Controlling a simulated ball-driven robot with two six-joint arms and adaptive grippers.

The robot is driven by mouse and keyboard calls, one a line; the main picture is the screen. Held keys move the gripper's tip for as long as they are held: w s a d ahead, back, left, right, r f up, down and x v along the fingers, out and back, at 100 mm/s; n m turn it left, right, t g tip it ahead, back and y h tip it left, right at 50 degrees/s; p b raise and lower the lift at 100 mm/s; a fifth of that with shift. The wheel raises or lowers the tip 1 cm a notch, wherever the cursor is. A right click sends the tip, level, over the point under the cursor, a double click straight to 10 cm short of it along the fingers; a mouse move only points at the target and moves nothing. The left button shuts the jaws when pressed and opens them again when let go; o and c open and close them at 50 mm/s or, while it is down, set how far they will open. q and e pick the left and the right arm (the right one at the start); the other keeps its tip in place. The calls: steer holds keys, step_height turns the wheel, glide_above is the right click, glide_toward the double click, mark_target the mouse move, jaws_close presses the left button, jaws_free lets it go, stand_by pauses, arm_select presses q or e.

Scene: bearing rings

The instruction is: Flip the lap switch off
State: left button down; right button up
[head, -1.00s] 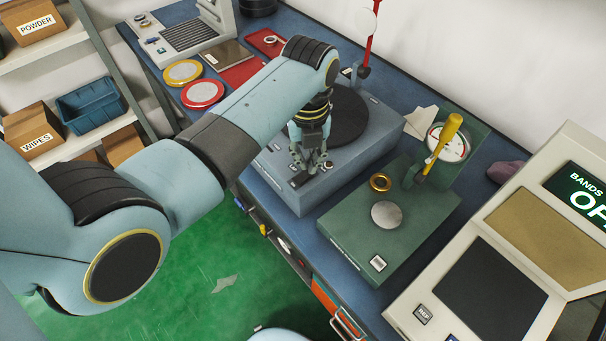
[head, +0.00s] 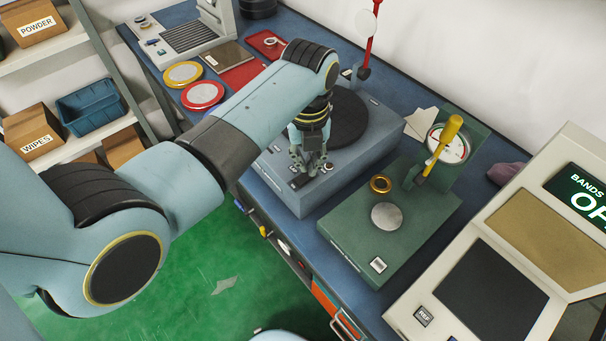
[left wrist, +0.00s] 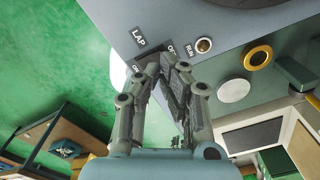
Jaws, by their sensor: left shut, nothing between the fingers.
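The grey-blue lapping machine (head: 372,157) stands on the blue bench with a dark round plate (head: 345,118) on top. Its LAP label (left wrist: 138,37) shows in the left wrist view beside partly covered ON and OFF labels. A dark switch plate (head: 299,181) lies at the machine's front; the switch lever is hidden or too small to read, so its position cannot be told. My left gripper (head: 311,171) is shut and empty, pointing down at the switch. Its fingertips (left wrist: 164,68) cover part of the switch area; whether they touch it cannot be told. My right gripper is not in view.
A RUN lamp (left wrist: 204,45) sits beside the switch. To the right are a green gauge stand (head: 345,228) with a yellow handle (head: 440,147), a brass ring (head: 380,184), and a beige console (head: 480,250). Red and yellow discs lie at the back left.

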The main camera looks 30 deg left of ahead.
mark_target(307, 175)
arm_select(q)
steer(key=shift+f+b, duration=0.55)
steer(key=shift+f, duration=0.65)
stand_by(0.8)
step_height(307, 175, up, 3)
steer(key=p, duration=0.2)
steer(key=shift+f+p, duration=0.1)
steer(key=shift+p, duration=0.3)
steer(key=shift+r, duration=2.15)
